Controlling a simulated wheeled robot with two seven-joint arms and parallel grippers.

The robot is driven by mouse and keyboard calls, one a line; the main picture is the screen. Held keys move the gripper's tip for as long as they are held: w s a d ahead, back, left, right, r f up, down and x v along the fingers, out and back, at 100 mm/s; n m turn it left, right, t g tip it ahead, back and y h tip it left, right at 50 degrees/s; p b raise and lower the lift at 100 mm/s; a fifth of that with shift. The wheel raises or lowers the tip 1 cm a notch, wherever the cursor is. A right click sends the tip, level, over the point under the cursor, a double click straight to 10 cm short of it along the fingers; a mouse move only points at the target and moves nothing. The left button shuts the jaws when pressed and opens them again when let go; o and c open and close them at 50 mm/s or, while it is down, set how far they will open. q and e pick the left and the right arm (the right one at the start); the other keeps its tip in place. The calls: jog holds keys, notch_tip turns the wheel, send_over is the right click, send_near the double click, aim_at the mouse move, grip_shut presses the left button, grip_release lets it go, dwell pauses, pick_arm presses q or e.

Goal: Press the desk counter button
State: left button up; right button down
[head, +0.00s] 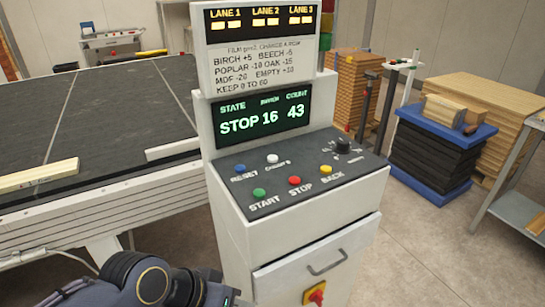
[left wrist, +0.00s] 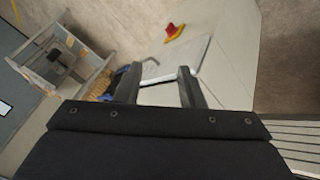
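The control desk (head: 300,237) has a dark sloped panel with several buttons. A white button (head: 272,158) sits beside a small label that seems to read "COUNT 0". Around it are a blue RESET button (head: 239,168), a green START button (head: 259,194), a red STOP button (head: 294,181) and a yellow BACK button (head: 325,169). The display (head: 262,115) reads STOP, 16 and COUNT 43. In the left wrist view my left gripper (left wrist: 159,80) has its fingers apart and empty, with the desk's pale front beyond. My right gripper is in neither view.
A black knob (head: 342,146) stands on the panel's right. The desk front has a handle (head: 327,263) and a red-and-yellow switch (head: 315,294). A dark conveyor table (head: 110,120) lies left.

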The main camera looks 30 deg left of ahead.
pick_arm(q)
grip_shut()
dwell(1.5)
